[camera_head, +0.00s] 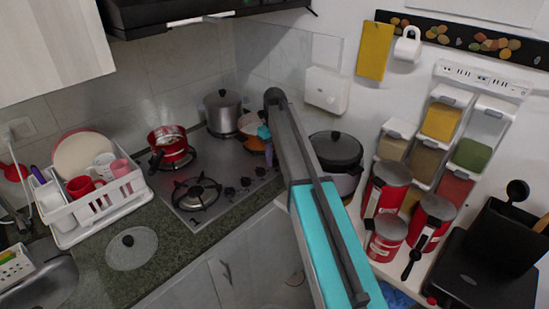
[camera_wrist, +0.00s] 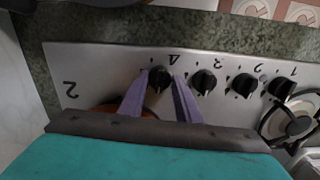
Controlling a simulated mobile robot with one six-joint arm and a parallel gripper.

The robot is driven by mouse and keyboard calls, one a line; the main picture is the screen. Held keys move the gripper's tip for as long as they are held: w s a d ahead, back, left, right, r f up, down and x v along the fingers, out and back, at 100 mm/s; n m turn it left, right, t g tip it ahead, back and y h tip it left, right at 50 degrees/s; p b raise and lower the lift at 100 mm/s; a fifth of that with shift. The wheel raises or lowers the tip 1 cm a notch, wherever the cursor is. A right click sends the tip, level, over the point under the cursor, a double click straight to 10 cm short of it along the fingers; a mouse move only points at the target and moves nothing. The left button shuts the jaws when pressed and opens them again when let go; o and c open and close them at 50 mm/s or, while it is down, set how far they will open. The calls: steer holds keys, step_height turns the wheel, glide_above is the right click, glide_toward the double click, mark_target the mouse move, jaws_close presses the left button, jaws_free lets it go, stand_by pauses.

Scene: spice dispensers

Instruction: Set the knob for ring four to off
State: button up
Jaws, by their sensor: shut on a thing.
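In the wrist view the stove's steel panel (camera_wrist: 110,65) appears upside down, with a row of black knobs. The knob for ring four (camera_wrist: 160,79) is the leftmost there, beside an inverted "4" mark (camera_wrist: 174,58). My gripper (camera_wrist: 160,86) has its two purple fingers on either side of this knob, shut on it. The fingers and body hide part of it, and its exact pointer angle is hard to tell.
The other knobs (camera_wrist: 203,82) stand close beside the gripped one. A burner (camera_wrist: 290,120) is at the right of the wrist view. A red pan (camera_head: 170,145) and a steel pot (camera_head: 222,110) sit on the stove. A black-lidded cooker (camera_head: 337,150) stands behind my arm.

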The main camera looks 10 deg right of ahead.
mark_target(274, 159)
steer(key=shift+n, duration=0.5)
steer(key=o, duration=1.1)
steer(key=shift+c, duration=0.2)
step_height(274, 159, up, 14)
steer(key=b, duration=0.3)
